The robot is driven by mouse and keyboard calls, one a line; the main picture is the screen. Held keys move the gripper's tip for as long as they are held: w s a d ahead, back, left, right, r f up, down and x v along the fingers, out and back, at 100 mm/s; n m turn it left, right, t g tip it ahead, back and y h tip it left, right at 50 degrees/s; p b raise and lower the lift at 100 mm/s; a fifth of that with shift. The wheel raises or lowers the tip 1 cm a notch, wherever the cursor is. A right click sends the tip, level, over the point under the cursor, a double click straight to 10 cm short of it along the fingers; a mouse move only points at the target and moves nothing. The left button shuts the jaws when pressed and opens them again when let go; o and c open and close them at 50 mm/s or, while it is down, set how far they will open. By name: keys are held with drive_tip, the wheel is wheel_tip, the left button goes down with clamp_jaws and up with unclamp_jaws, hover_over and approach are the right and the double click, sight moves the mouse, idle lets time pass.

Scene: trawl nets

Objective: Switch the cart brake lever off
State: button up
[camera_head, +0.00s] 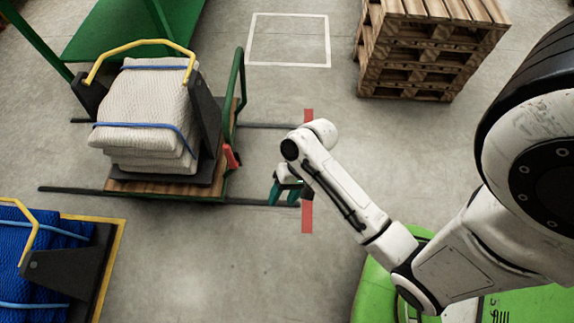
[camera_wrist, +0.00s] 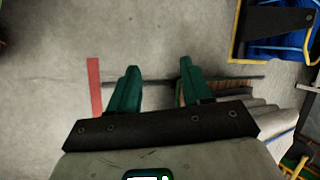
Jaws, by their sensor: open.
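The cart (camera_head: 122,187) has a wooden deck and a green hoop handle (camera_head: 236,88) at its right end, and stands at the left in the head view. A small red lever (camera_head: 231,157), apparently the brake lever, sits at the right end of the cart near the handle's base. My gripper (camera_head: 287,193) is to the right of the lever, apart from it, with its green fingers open and empty. In the wrist view my gripper (camera_wrist: 157,70) is open, with floor between the fingers. A part of the cart deck (camera_wrist: 192,92) shows behind the right finger; I cannot make out the lever there.
Stacked pale net bundles (camera_head: 145,108) load the cart. A pallet stack (camera_head: 410,60) stands at the upper right, a blue load (camera_head: 40,255) lower left. Floor at bottom centre is clear.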

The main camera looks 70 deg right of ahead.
wheel_tip(320, 180, up, 7)
drive_tip(key=s+n+g+h+p, duration=0.1)
drive_tip(key=n+h+p, duration=0.1)
drive_tip(key=n+p, duration=0.1)
drive_tip(key=shift+s+a+r+n+h+p, duration=0.2)
drive_tip(key=shift+a+n+h+p, duration=0.15)
drive_tip(key=shift+n, duration=0.55)
wheel_tip(320, 180, up, 12)
drive_tip(key=s+n+h+p, duration=0.1)
drive_tip(key=n+h+p, duration=0.2)
drive_tip(key=n+p, duration=0.2)
drive_tip(key=shift+s+d+f+p, duration=0.25)
drive_tip(key=shift+s+p, duration=0.1)
drive_tip(key=shift+p, duration=0.2)
